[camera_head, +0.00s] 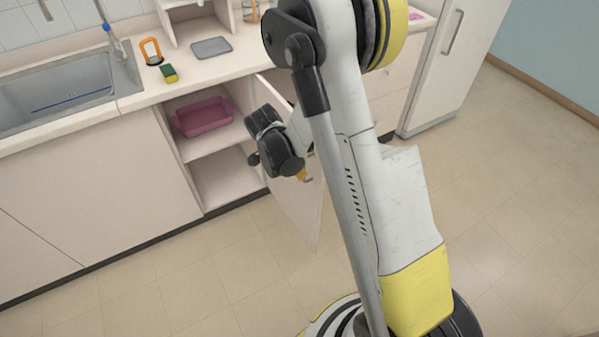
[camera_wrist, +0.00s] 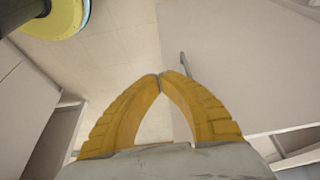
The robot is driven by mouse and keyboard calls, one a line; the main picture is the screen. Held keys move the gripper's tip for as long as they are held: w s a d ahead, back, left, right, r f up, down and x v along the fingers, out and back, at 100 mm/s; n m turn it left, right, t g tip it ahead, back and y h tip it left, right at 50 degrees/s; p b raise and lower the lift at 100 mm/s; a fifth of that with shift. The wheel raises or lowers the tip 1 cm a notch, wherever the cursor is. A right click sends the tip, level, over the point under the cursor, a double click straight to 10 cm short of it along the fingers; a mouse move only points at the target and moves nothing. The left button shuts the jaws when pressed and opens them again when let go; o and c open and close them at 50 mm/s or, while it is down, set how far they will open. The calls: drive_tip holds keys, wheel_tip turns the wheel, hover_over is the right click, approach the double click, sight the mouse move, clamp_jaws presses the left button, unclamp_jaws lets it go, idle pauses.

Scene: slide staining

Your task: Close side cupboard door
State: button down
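The side cupboard door (camera_head: 290,208) is a pale panel standing open, swung out from the right side of the cupboard opening (camera_head: 222,178). My gripper (camera_head: 304,176) is in front of the door panel in the head view, with its yellow fingers partly hidden by the black wrist. In the wrist view the yellow fingers (camera_wrist: 160,76) are shut, tips together, with nothing seen between them. A pale panel (camera_wrist: 245,75) fills the right of that view, and a thin grey handle (camera_wrist: 184,66) shows beside the fingertips. I cannot tell whether they touch it.
A pink tub (camera_head: 203,117) sits on the cupboard's upper shelf. The counter above holds a sink (camera_head: 65,92), a green-and-yellow sponge (camera_head: 169,73), an orange-framed item (camera_head: 151,51) and a grey tray (camera_head: 211,47). The tiled floor (camera_head: 190,285) before the cupboard is clear.

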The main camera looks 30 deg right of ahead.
sight(316, 175)
drive_tip(key=d+f+b, duration=0.1)
drive_tip(key=d+f, duration=0.1)
drive_tip(key=d, duration=0.1)
drive_tip(key=d+f+b, duration=0.2)
drive_tip(key=d+f, duration=0.1)
drive_tip(key=shift+w+f, duration=0.15)
drive_tip(key=shift+w, duration=0.05)
